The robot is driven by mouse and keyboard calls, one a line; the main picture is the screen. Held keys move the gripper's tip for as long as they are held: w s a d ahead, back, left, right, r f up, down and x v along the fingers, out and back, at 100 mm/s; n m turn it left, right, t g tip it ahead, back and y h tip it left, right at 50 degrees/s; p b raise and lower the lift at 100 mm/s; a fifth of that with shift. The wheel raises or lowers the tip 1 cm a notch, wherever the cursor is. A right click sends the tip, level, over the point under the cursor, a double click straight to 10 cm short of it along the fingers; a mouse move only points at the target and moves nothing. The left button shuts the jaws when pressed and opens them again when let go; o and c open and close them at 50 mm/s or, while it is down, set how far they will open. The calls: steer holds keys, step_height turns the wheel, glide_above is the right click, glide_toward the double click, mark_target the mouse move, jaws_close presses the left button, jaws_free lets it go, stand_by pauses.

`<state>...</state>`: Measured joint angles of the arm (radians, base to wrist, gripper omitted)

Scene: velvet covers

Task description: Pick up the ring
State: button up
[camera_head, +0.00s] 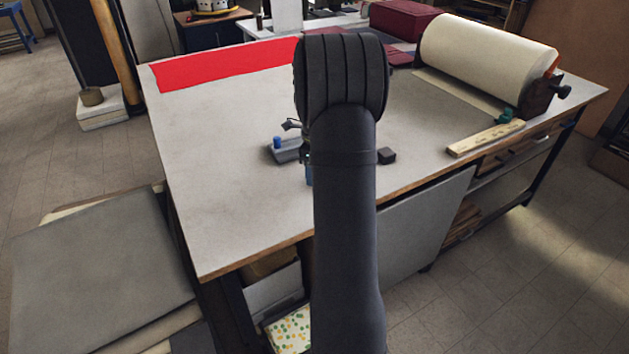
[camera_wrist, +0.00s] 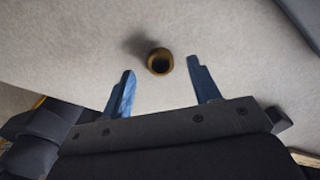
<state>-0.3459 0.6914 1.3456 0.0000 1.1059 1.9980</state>
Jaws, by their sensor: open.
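In the wrist view a small brass-coloured ring (camera_wrist: 159,61) with a dark centre sits on the pale tabletop, with a soft shadow to its upper left. My gripper (camera_wrist: 160,75) is open, with its two blue fingers spread apart. The ring lies just beyond the fingertips, roughly midway between them, and nothing is held. In the head view my arm hides the ring and most of my gripper; a bit of a blue finger (camera_head: 309,175) shows at the arm's left edge.
The pale worktable (camera_head: 230,200) is mostly bare. A red sheet (camera_head: 225,70) lies at its back left. A large cream roll (camera_head: 485,55) and a wooden ruler-like strip (camera_head: 485,138) are at the right. A small grey device (camera_head: 285,152) and a dark block (camera_head: 387,155) flank my arm.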

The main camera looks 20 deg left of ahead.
steer(key=shift+f, duration=0.95)
steer(key=shift+c, duration=0.5)
steer(key=c, duration=1)
steer(key=shift+o, duration=0.2)
steer(key=shift+r, duration=0.1)
